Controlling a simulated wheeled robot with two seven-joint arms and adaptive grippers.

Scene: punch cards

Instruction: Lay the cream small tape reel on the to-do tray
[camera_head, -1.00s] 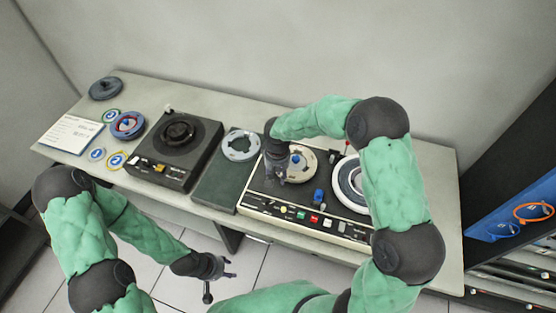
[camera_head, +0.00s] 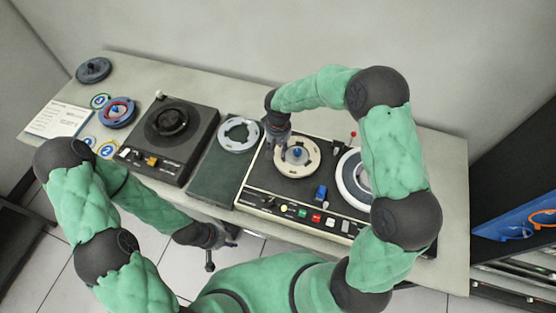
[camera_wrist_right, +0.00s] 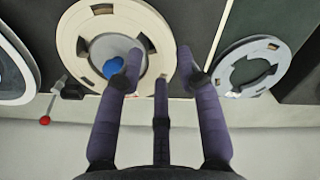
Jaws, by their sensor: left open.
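The cream small tape reel (camera_head: 283,167) lies flat on the left spindle of the cream-edged tape deck (camera_head: 290,222), around a blue knob. It also shows in the right wrist view (camera_wrist_right: 68,36). A dark green flat tray (camera_head: 215,187), with no readable label, lies left of the deck. My left gripper (camera_head: 228,240) is open and empty, low in front of the table edge.
A grey reel (camera_head: 224,138) lies on the dark tray's far part. A white reel (camera_head: 347,180) sits on the deck's right side. Further left are a black player (camera_head: 196,145), a blue-red reel (camera_head: 117,113), a dark reel (camera_head: 94,70), numbered discs and a paper sheet (camera_head: 60,120).

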